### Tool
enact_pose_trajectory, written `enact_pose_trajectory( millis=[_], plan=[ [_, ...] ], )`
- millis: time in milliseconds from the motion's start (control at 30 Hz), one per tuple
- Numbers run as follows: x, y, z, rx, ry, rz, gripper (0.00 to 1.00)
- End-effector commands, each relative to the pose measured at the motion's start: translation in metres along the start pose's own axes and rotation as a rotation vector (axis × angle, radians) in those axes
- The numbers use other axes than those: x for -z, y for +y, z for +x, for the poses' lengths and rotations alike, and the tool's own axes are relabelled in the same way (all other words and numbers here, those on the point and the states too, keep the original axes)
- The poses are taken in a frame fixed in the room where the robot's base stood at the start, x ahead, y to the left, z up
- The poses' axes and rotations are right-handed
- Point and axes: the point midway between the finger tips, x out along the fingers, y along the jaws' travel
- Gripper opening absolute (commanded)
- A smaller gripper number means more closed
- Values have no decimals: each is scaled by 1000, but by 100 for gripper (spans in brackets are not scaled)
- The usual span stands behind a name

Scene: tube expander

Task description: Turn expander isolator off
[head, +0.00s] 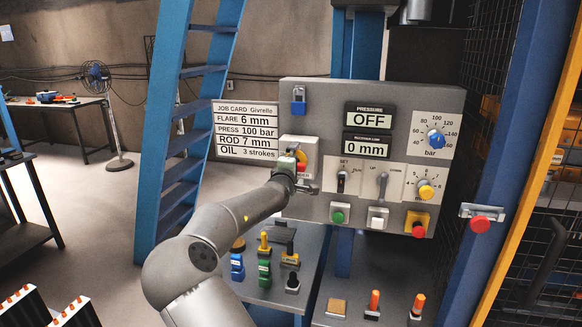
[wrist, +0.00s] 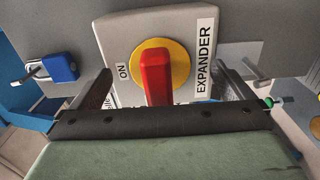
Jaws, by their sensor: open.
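The expander isolator is a grey box with a yellow disc (wrist: 177,63) and a red handle (wrist: 156,78). In the wrist view its label reads EXPANDER on the right, and ON shows on the left of the disc. The handle stands upright in that view, with its lower end hidden behind my gripper's body. In the head view the isolator box (head: 310,150) sits on the left of the control panel, partly hidden by my gripper (head: 304,174). My gripper (wrist: 166,88) is open, with one finger on each side of the handle, apart from it.
A blue padlock (head: 298,102) hangs at the panel's upper left; it also shows in the wrist view (wrist: 60,67). The grey panel (head: 330,95) carries displays reading OFF and 0 mm, knobs and buttons. A blue ladder (head: 188,120) stands to the left.

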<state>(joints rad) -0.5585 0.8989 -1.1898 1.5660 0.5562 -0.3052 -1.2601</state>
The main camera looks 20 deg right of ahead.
Motion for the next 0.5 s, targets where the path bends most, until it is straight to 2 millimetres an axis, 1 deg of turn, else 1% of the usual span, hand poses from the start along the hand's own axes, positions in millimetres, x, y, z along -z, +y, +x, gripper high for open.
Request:
enact_pose_trajectory(
  millis=[500],
  plan=[
    [1,-1,-49,0,2,0,100]
  ],
)
